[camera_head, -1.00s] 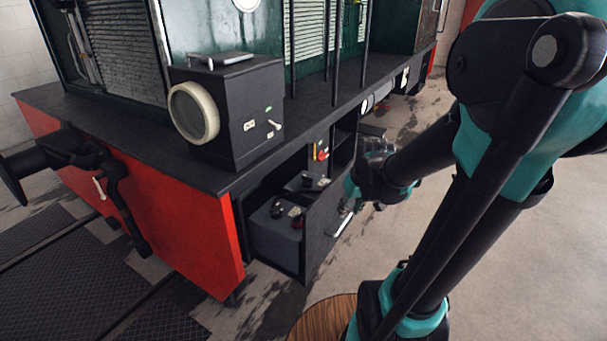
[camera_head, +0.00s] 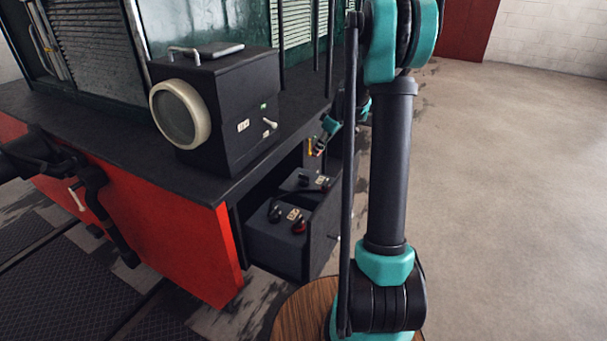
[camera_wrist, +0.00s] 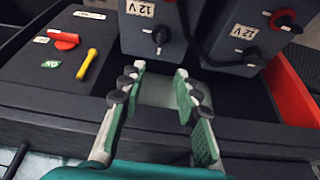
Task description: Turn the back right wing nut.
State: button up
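Two dark grey 12 V batteries sit in the open drawer (camera_head: 322,235): a front one (camera_head: 275,238) and a back one (camera_head: 303,198). In the wrist view one battery (camera_wrist: 190,45) is at top centre and the other (camera_wrist: 222,25) at top right. I cannot tell which is the back right one. My gripper (camera_wrist: 160,70) is open and empty, apart from the batteries; it is partly hidden in the head view (camera_head: 319,143).
A panel (camera_wrist: 40,75) with a red switch (camera_wrist: 64,39) and a yellow lever (camera_wrist: 87,63) lies left of my fingers. A black lamp (camera_head: 225,105) stands on the deck above the drawer. The floor (camera_head: 500,190) at right is clear.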

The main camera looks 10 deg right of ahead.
aim_at(306, 176)
jog(key=x, duration=1.6)
jog(key=shift+f, duration=0.3)
grip_shut()
